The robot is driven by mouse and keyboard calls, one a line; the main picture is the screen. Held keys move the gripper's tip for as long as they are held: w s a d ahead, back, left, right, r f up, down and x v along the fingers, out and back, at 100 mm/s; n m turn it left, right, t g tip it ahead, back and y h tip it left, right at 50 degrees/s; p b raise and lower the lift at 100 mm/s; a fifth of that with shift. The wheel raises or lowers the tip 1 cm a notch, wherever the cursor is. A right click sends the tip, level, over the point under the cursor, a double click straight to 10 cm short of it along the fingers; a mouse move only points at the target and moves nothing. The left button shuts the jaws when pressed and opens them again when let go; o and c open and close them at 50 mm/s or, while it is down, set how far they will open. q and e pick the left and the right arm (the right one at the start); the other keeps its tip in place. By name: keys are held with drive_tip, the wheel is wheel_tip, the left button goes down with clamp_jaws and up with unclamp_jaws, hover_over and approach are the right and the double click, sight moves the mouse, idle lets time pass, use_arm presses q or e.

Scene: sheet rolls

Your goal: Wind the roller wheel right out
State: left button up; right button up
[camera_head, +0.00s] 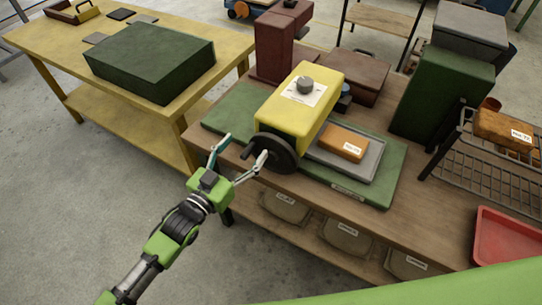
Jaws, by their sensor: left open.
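A yellow machine (302,100) with a grey knob on top stands on a green mat (230,115) on the wooden bench. The dark roller wheel (277,154) is on the machine's near end. My left gripper (243,157) is open at the wheel's left side. Its right finger is close to the wheel rim, and I cannot tell whether it touches. Its other finger points up, apart from the wheel. An orange block (344,143) with a label lies on a grey tray (374,163) to the right of the machine. My right gripper is not in view.
A dark red upright box (272,48) and a dark red case (357,79) stand behind the machine. A wire rack (478,170) and a red tray (507,240) are at the right. A yellow table (60,55) with a dark green box (150,58) is at the left. Labelled sacks (347,236) lie on the lower shelf.

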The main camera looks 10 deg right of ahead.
use_arm(q)
drive_tip(key=p+v, duration=0.3)
drive_tip(key=v, duration=0.6)
idle(0.5)
idle(0.4)
